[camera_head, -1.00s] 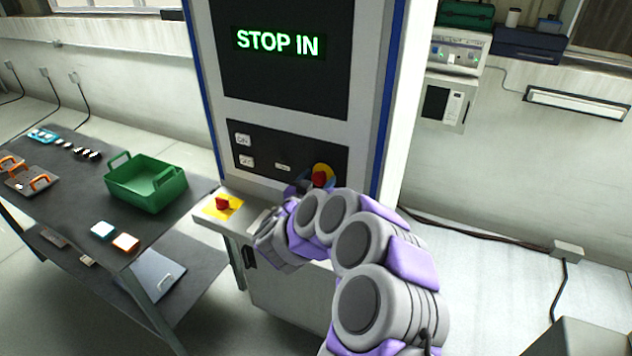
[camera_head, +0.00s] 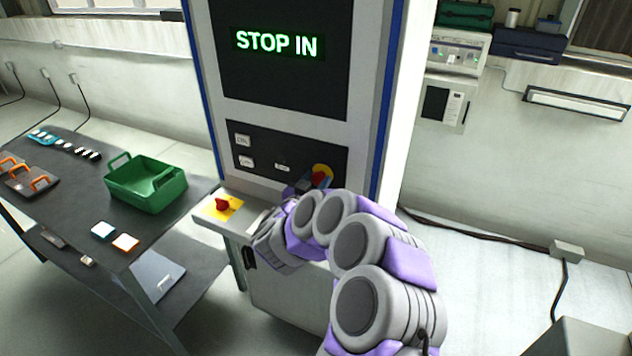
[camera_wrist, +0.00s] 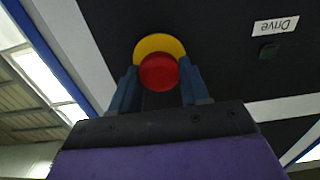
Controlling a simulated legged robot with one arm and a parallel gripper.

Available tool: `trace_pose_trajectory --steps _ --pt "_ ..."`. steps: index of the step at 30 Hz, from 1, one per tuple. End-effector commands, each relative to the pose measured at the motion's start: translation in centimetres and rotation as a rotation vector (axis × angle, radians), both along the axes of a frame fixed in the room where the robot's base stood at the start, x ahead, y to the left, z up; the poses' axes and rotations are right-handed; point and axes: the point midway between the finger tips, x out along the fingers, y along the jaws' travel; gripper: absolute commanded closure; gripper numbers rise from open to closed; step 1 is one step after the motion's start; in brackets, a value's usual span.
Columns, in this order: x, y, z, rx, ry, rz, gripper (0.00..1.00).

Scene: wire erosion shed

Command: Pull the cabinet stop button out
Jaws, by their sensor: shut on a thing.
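The cabinet stop button is a red mushroom head on a round yellow plate, set in the cabinet's black panel. In the head view the red button (camera_head: 319,176) is partly hidden by my gripper (camera_head: 309,183). In the wrist view the red button (camera_wrist: 159,72) sits between the two dark blue fingers of my gripper (camera_wrist: 158,80), which are shut on its sides. The yellow plate (camera_wrist: 158,44) shows above it. The cabinet display (camera_head: 277,42) reads "STOP IN" in green.
A second red button on a yellow square (camera_head: 222,206) stands on the ledge left of my arm. A dark table with a green bin (camera_head: 147,186) is at left. A label reading "Drive" (camera_wrist: 276,25) is beside the button. Floor at right is mostly clear.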

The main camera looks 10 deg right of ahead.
Motion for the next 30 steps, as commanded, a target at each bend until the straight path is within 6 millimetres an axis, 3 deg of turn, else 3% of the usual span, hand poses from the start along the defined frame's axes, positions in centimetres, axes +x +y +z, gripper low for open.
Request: trace_pose_trajectory --steps 17,18,25,30 --pt "-1.1 0.9 0.0 0.001 0.002 0.004 1.0" --pt "-1.1 0.9 0.0 0.001 0.001 0.003 0.53" --pt "-1.1 0.8 0.0 0.001 0.001 0.002 0.31" --pt "-1.0 0.7 0.0 0.0 0.0 0.001 0.3"
